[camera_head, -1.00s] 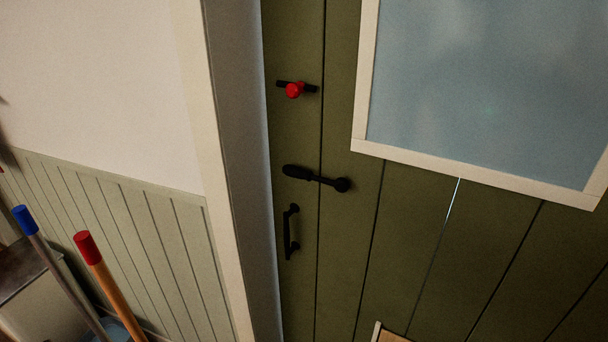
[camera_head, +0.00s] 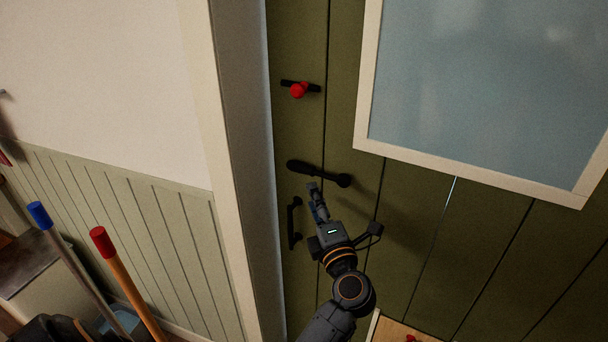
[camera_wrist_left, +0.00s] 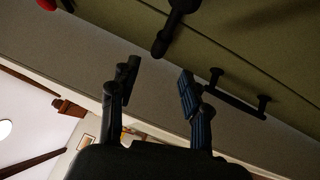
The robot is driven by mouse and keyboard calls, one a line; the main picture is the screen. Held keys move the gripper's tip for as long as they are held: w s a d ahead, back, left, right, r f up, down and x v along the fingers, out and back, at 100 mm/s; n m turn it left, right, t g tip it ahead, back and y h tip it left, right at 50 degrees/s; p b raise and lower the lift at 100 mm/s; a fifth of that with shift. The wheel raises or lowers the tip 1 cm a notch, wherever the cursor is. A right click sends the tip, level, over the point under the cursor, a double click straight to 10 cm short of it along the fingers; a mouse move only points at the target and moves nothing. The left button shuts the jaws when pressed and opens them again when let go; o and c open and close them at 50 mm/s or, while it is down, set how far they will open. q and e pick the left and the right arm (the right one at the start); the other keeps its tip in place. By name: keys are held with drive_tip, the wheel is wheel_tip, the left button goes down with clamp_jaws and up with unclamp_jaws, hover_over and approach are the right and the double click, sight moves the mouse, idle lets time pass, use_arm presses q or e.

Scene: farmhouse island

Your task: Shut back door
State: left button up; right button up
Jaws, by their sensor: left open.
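The green plank door (camera_head: 420,225) fills the right of the head view, its left edge beside the pale frame (camera_head: 215,150). I cannot tell if it is fully shut. It bears a black lever handle (camera_head: 318,173), a black pull handle (camera_head: 293,222) below it and a red knob (camera_head: 298,90) above. My left gripper (camera_head: 316,190) is just below the lever and right of the pull handle, apparently empty. In the left wrist view its two fingers (camera_wrist_left: 158,80) are spread, with the lever (camera_wrist_left: 172,30) and pull handle (camera_wrist_left: 238,98) beyond them. My right gripper is not in view.
A blue-tipped pole (camera_head: 62,250) and a red-tipped pole (camera_head: 122,275) stand left of the frame, by the panelled wall (camera_head: 160,240). A pale-framed window (camera_head: 455,172) is set in the door. A pale-framed panel (camera_head: 392,328) is low on the door.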

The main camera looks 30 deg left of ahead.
sight(303, 173)
use_arm(q)
drive_tip(key=b+x, duration=0.1)
drive_tip(key=x, duration=0.8)
clamp_jaws()
